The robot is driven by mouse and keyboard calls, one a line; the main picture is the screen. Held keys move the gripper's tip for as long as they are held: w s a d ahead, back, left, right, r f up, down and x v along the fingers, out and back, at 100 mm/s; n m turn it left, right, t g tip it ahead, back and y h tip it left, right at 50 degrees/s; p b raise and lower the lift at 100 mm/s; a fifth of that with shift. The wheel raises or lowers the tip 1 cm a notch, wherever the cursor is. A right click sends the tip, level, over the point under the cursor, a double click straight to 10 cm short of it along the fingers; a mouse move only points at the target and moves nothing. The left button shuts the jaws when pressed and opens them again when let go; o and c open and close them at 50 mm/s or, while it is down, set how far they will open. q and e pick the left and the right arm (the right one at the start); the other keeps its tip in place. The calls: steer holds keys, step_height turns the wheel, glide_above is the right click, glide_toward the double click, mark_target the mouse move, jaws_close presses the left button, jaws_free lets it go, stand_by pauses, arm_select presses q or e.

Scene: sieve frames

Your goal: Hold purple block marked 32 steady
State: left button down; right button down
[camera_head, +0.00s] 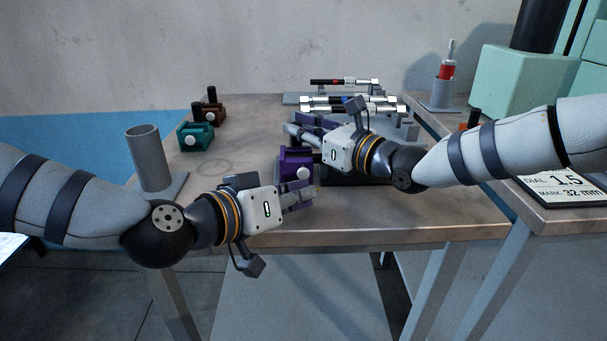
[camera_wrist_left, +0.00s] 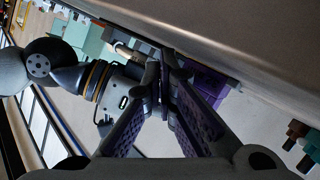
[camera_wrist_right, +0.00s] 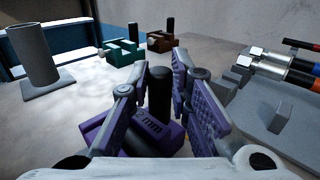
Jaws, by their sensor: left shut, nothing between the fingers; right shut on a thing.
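The purple block (camera_head: 292,158) sits near the front edge of the table, with a white knob on its front. It also shows in the right wrist view (camera_wrist_right: 165,138), where part of its label reads "2 mm"; the rest is covered by a finger. A black post (camera_wrist_right: 158,95) rises from it. My right gripper (camera_head: 292,130) is above the block, shut on that post. My left gripper (camera_head: 308,192) is shut and empty, just in front of the block by the table edge. In the left wrist view the block (camera_wrist_left: 206,82) shows behind the left fingers.
A grey tube (camera_head: 148,158) stands on the left. A teal block (camera_head: 194,137) and a brown block (camera_head: 213,112) lie behind it. Several rods (camera_head: 345,104) rest on a rack at the back.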

arm_select(q)
steer(key=shift+w, duration=0.15)
stand_by(0.4)
steer(key=shift+w, duration=0.25)
steer(key=shift+w, duration=0.7)
stand_by(0.8)
steer(key=shift+s, duration=1.1)
steer(key=shift+s, duration=0.1)
steer(key=shift+s, duration=2.45)
